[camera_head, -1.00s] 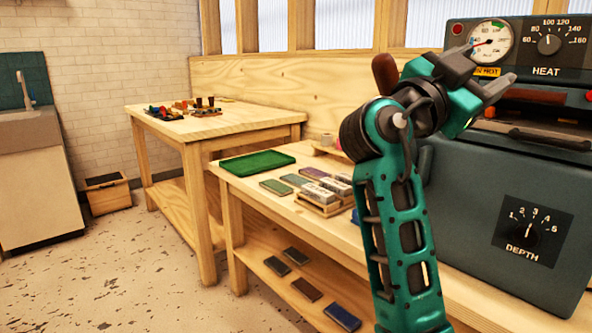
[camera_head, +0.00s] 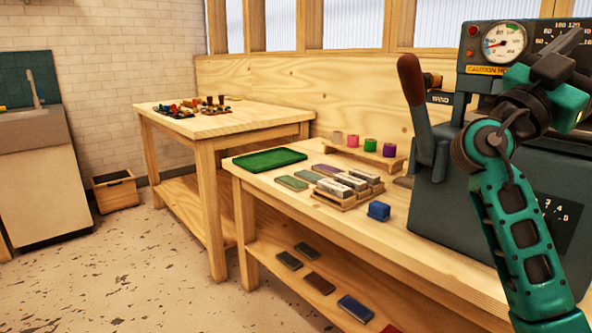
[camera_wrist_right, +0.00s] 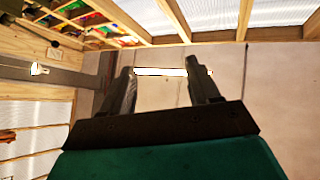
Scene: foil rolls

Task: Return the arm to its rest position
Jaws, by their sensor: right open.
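My teal right arm stands in front of the machine at the right of the head view. Its gripper (camera_head: 572,52) is raised near the machine's dials. In the right wrist view the two dark fingers (camera_wrist_right: 168,76) are spread apart with nothing between them, against a wall, with windows and beams around. The foil rolls stand on a wooden rack at the back of the bench: a pale one (camera_head: 337,138), a pink one (camera_head: 353,141), a green one (camera_head: 370,145) and a purple one (camera_head: 389,150). My left gripper is not in view.
The dark foil machine (camera_head: 430,195) with a red-brown lever handle (camera_head: 411,79) stands beside my arm. The bench holds a green tray (camera_head: 270,160), several blocks and a blue piece (camera_head: 379,210). A second table (camera_head: 240,122) stands behind.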

